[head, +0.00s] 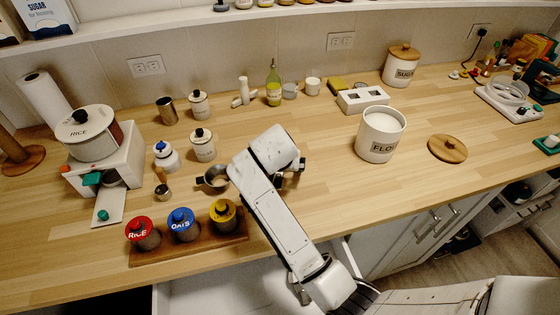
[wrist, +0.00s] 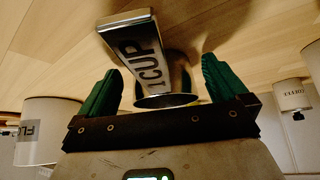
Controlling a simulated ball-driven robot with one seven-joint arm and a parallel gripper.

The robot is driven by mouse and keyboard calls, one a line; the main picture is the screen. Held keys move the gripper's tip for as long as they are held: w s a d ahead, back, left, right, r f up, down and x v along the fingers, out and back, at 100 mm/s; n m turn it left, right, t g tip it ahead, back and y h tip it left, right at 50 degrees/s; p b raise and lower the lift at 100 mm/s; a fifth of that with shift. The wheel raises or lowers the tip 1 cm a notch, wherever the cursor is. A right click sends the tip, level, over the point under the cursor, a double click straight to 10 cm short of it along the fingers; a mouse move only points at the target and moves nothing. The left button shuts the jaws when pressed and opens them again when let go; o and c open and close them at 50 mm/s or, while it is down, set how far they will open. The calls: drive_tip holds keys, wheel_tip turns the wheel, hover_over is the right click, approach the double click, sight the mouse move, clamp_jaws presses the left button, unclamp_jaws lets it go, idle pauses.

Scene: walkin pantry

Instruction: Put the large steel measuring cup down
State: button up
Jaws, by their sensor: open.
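In the wrist view, a steel measuring cup (wrist: 180,84) marked "1 CUP" on its flat handle (wrist: 138,50) is between the two green fingers of my gripper (wrist: 161,66). The fingers are open, one on each side of the cup, with the wooden counter close beyond it. I cannot tell whether either finger touches the cup. In the head view, my gripper (head: 290,178) is over the counter, mostly hidden by my arm. A small steel cup (head: 216,181) shows just left of my arm; I cannot tell whether it is the same cup.
Red, blue and yellow-lidded jars stand on a wooden rack (head: 190,249) at the counter's front. White canisters (head: 203,146) stand behind, left of my arm. An open flour canister (head: 381,135) and its wooden lid (head: 447,149) are to the right. Bare counter (head: 335,190) lies right of my arm.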

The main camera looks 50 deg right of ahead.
drive_tip(key=v, duration=1.1)
drive_tip(key=shift+s+a+r, duration=0.1)
drive_tip(key=shift+a+r, duration=0.1)
drive_tip(key=shift+r, duration=0.1)
